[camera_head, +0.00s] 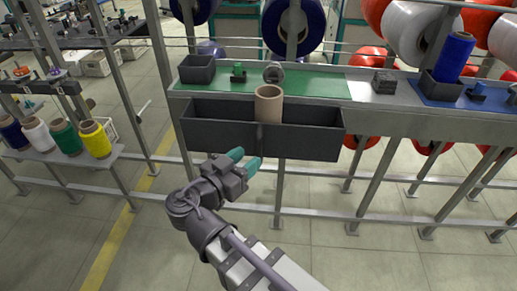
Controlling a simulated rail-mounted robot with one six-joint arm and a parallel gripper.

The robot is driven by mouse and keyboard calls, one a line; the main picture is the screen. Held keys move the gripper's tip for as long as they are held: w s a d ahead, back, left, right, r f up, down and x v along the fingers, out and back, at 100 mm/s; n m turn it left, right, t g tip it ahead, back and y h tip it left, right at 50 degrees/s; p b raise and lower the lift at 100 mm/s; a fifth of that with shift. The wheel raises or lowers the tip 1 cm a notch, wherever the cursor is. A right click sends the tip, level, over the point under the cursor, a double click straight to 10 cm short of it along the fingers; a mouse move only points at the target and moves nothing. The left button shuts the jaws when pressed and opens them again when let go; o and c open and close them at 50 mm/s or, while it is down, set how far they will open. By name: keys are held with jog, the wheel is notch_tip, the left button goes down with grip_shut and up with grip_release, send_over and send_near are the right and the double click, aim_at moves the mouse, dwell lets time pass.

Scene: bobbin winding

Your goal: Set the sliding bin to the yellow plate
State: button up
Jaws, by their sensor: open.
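The sliding bin (215,130) is a long dark grey trough hung along the front edge of the bench. It sits in front of the green plate (320,83). A brown cardboard tube (268,103) stands upright in it, near its middle. A thin upright bar shows on its front face. My gripper (244,161) has teal fingertips, open and empty, just below and in front of the bin, apparently apart from it. A blue plate (425,92) lies further right on the bench. I cannot make out a yellow plate in this view.
A blue spool (454,57) stands at right. White, green and yellow spools (94,138) stand on a left shelf. The bench front right of the bin looks clear.

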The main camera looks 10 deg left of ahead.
aim_at(257, 151)
jog(key=x, duration=0.5)
jog(key=shift+c, duration=0.4)
grip_shut()
